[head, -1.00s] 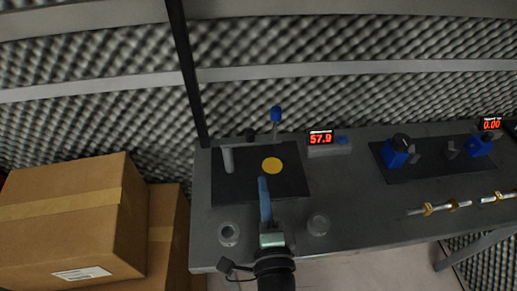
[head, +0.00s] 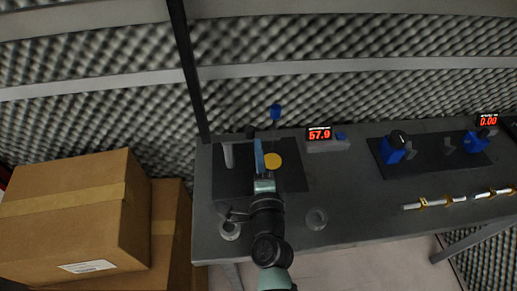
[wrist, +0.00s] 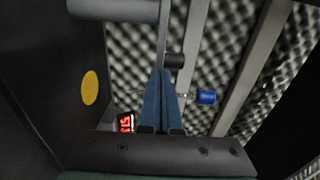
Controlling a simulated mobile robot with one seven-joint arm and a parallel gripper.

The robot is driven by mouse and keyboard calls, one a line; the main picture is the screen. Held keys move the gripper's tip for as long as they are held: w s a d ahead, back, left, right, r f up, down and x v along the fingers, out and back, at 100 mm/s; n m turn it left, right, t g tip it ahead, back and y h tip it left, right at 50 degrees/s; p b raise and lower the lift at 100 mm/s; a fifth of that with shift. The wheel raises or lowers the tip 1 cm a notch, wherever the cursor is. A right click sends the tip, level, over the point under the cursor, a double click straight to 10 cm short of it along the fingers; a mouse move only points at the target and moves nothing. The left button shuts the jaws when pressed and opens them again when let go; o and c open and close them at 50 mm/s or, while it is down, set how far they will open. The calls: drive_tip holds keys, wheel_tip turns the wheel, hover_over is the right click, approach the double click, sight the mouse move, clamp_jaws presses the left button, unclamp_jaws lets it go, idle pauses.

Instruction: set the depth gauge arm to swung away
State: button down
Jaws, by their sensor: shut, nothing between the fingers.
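A black plate (head: 235,183) on the bench carries a grey upright post (head: 228,156) and a yellow disc (head: 273,160). A short black knob (head: 250,132) shows near the post top. In the wrist view, a thin grey bar (wrist: 162,35) runs from the post's end (wrist: 115,8) to the black knob (wrist: 175,61); this looks like the depth gauge arm. A blue knob (head: 276,112) on a thin stalk stands behind the plate, also in the wrist view (wrist: 206,97). My gripper (head: 258,143) is shut and empty, its blue fingertips (wrist: 160,74) close to the black knob; contact is unclear.
A red display reading 57.9 (head: 319,134) stands right of the plate. Farther right are blue clamps (head: 394,150) on another dark plate and metal rods (head: 435,202). Cardboard boxes (head: 75,215) fill the left. A dark upright bar (head: 188,70) and foam wall (head: 330,100) stand behind.

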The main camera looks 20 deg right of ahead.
sight(263, 135)
drive_tip(key=shift+w+d+f+y+b, duration=0.1)
drive_tip(key=shift+y+b, duration=0.2)
drive_tip(key=shift+b, duration=0.15)
